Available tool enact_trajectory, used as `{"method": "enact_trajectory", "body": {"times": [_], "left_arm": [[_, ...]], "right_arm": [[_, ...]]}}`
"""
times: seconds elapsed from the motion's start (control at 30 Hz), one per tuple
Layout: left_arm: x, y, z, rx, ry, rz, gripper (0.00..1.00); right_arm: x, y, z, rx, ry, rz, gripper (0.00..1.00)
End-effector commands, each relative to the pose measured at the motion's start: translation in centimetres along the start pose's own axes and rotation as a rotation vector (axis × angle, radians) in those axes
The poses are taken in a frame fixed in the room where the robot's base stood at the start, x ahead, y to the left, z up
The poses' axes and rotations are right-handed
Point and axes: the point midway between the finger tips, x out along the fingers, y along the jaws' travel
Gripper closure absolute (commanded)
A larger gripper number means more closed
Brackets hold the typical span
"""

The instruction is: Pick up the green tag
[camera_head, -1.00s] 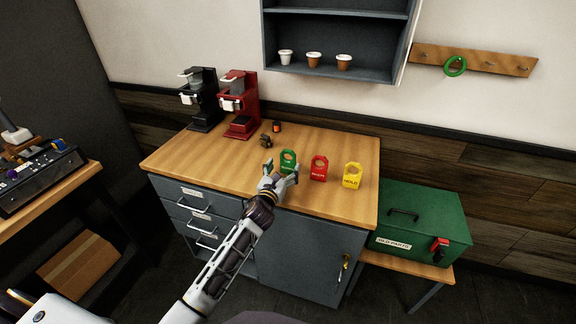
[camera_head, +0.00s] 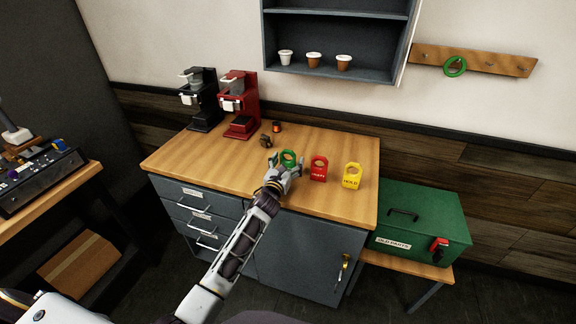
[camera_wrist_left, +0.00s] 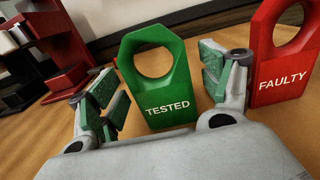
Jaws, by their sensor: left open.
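The green tag (camera_head: 289,157) stands upright on the wooden counter, its lower part hidden behind my left gripper in the head view. In the left wrist view the green tag (camera_wrist_left: 160,85) reads "TESTED" and has a round hole near its top. My left gripper (camera_head: 284,166) is open at the tag. In the left wrist view the fingers of my left gripper (camera_wrist_left: 160,95) are on either side of the tag, with a gap showing on the left; whether the right finger touches it I cannot tell. My right gripper is not in view.
The red tag (camera_head: 319,169), marked "FAULTY" in the wrist view (camera_wrist_left: 285,60), stands close right of my gripper. A yellow tag (camera_head: 352,176) is further right. Two brewers, black (camera_head: 201,98) and red (camera_head: 240,104), stand at the back left. The counter's left front (camera_head: 190,160) is clear.

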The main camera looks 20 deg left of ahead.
Motion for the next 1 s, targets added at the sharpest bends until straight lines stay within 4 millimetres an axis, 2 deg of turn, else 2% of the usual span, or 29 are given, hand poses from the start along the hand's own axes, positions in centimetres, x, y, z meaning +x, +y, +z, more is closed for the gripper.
{"method": "enact_trajectory", "body": {"times": [0.6,0.9,1.0], "left_arm": [[0.47,0.01,0.0,0.001,0.0,0.0,0.22],[0.46,0.02,0.0,0.001,0.0,0.0,0.61],[0.46,0.01,-0.01,0.001,0.0,0.0,0.64]], "right_arm": [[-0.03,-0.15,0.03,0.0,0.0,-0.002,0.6],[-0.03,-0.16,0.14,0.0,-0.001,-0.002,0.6],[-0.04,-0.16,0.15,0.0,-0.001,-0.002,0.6]]}}
